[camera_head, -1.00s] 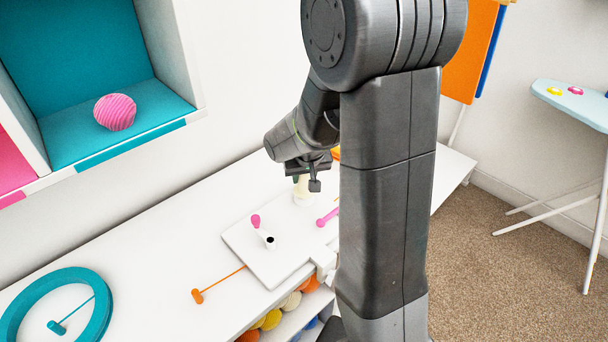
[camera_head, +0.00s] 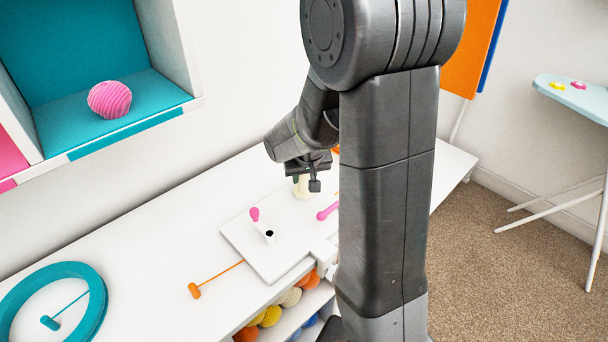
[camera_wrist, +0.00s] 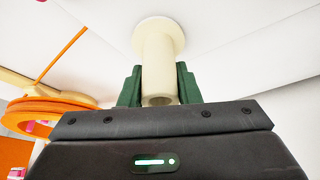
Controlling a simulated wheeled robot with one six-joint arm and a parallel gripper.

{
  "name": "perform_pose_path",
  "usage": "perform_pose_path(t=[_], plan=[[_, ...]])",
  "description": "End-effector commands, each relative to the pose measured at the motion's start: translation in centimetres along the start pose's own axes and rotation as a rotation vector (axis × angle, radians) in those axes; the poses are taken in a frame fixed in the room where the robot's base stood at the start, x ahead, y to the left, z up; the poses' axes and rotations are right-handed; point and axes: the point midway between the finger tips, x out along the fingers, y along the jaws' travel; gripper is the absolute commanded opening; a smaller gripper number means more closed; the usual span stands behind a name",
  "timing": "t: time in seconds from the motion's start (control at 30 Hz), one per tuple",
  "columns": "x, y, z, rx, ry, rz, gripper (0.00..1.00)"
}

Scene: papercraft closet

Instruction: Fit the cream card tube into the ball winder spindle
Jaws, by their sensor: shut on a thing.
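The cream card tube (camera_wrist: 158,62) is between the green fingers of my gripper (camera_wrist: 160,82) in the wrist view. It has a wide round flange at its far end, and its near end is open. My gripper is shut on it. In the head view the tube (camera_head: 302,190) stands about upright below my gripper (camera_head: 304,178), at the back of the white ball winder plate (camera_head: 262,258). I cannot tell whether its flange touches the surface. The spindle (camera_head: 269,236) is a short white post with a dark opening, in front and left of the tube. A pink knob (camera_head: 254,214) stands beside it.
A pink handle (camera_head: 327,212) lies close to the tube's right. An orange rod (camera_head: 216,280) and a teal ring (camera_head: 98,310) are on the white counter (camera_head: 150,240) to the left. Yarn balls (camera_head: 270,316) sit below. My arm hides the counter's right part.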

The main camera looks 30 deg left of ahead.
Motion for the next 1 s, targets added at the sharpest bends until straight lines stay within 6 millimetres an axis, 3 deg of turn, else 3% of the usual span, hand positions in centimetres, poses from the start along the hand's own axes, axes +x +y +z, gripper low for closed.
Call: perform_pose_path(t=[0.03, 0.07, 0.2, 0.47, 0.63, 1.0], plan=[[0.2, 0.0, 0.1, 0.0, 0.0, 0.0, 0.09], [0.2, 0.0, 0.1, 0.0, 0.0, 0.0, 0.32], [0.1, 0.0, 0.1, 0.0, 0.0, 0.0, 0.55], [0.1, 0.0, 0.0, 0.0, 0.0, 0.0, 0.55], [-1.0, 0.0, -0.1, 0.0, 0.003, 0.0, 0.55], [-7.7, 0.0, -0.1, 0.0, 0.005, -0.001, 0.55]])
